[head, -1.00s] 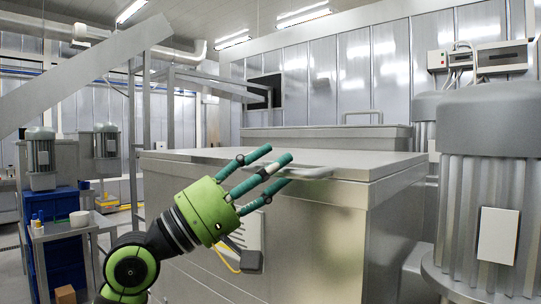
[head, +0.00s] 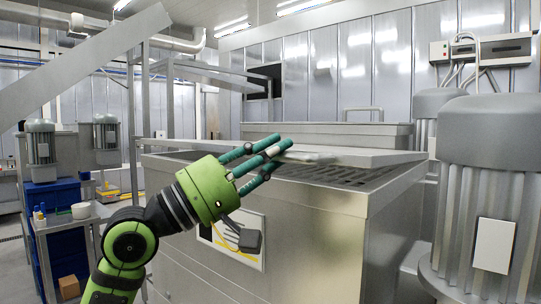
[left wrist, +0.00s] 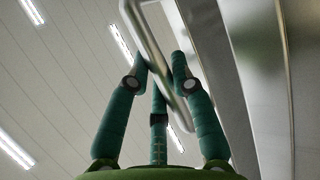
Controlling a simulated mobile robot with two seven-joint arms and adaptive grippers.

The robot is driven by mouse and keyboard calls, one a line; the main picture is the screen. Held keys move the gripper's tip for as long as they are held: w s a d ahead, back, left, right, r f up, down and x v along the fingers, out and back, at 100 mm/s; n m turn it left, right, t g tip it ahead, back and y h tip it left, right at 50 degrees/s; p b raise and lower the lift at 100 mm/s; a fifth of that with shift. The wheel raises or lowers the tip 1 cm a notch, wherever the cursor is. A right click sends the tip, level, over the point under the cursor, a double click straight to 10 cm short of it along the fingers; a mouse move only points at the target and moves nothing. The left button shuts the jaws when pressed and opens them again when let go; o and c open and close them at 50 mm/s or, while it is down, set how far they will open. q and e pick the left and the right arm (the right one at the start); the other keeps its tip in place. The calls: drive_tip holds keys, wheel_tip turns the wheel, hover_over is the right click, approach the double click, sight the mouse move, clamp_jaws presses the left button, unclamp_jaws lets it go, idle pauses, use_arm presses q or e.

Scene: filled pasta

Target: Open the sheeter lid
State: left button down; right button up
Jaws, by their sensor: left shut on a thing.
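The sheeter is a large steel box (head: 310,240) in the middle of the head view. Its flat lid (head: 370,157) is raised a little and tilted, with a dark gap and a slotted grate (head: 345,174) showing beneath it. My left gripper (head: 272,152), green with teal fingers, is shut on the lid's handle (head: 305,156) at the front edge. In the left wrist view the fingers (left wrist: 160,70) close around the bar of the handle (left wrist: 158,50). My right gripper is in neither view.
A second steel box with a handle (head: 330,133) stands behind. A large grey motor (head: 490,180) is close on the right. A small trolley (head: 70,222) with containers stands at the left. A slanted metal beam (head: 75,70) crosses the upper left.

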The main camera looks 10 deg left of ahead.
use_arm(q)
drive_tip(key=w+d+r+y+p, duration=0.1)
drive_tip(key=w+r+p, duration=0.1)
drive_tip(key=r, duration=0.6)
drive_tip(key=w+d+r+n+y+p, duration=0.1)
drive_tip(key=w+d+r+p, duration=0.1)
drive_tip(key=r+p, duration=0.3)
drive_tip(key=w+d+r+n+y+p, duration=0.1)
drive_tip(key=w+d+r+p, duration=0.1)
drive_tip(key=r, duration=1)
drive_tip(key=shift+w+r+g+p, duration=0.25)
drive_tip(key=shift+w+g+p, duration=0.15)
drive_tip(key=shift+w+p, duration=0.45)
